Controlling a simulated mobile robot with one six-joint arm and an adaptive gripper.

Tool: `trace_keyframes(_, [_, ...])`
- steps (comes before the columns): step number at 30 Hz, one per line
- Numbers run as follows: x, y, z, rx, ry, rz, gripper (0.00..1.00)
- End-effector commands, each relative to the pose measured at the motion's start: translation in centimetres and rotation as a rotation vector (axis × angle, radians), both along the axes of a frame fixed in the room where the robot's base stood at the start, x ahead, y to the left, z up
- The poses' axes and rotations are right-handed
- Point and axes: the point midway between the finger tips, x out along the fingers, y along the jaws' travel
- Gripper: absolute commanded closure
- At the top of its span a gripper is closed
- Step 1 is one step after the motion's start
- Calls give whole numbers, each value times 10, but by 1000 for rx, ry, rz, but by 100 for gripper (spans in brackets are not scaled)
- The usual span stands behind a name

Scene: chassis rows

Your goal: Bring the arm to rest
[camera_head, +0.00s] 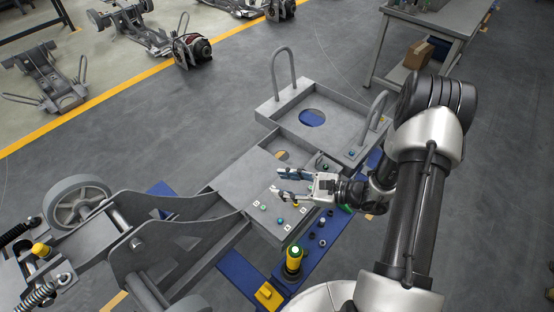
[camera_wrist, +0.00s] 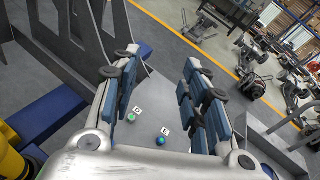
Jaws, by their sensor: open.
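My gripper (camera_head: 285,184) is open and empty in the head view, held over the grey chassis plate (camera_head: 238,182). Its two fingers point left in that view, with clear space between them. In the wrist view my gripper (camera_wrist: 168,85) shows both blue-padded fingers spread apart. Between and below them, the plate (camera_wrist: 158,98) carries a green button (camera_wrist: 131,117) and a blue button (camera_wrist: 159,141), each beside a small letter label. My arm reaches in from the right in the head view.
A yellow and black post with a green top (camera_head: 293,260) stands on a blue base (camera_head: 240,272) in front. A grey wheel (camera_head: 78,201) and chassis brackets lie left. Open grey floor (camera_head: 160,125) lies behind.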

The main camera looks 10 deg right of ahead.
Motion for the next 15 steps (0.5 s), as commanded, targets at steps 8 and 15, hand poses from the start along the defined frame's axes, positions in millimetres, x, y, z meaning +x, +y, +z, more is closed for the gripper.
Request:
trace_keyframes(8, [-6,13,29,-50,-45,99,59])
trace_keyframes(15, [-55,54,108,-277,-189,460,59])
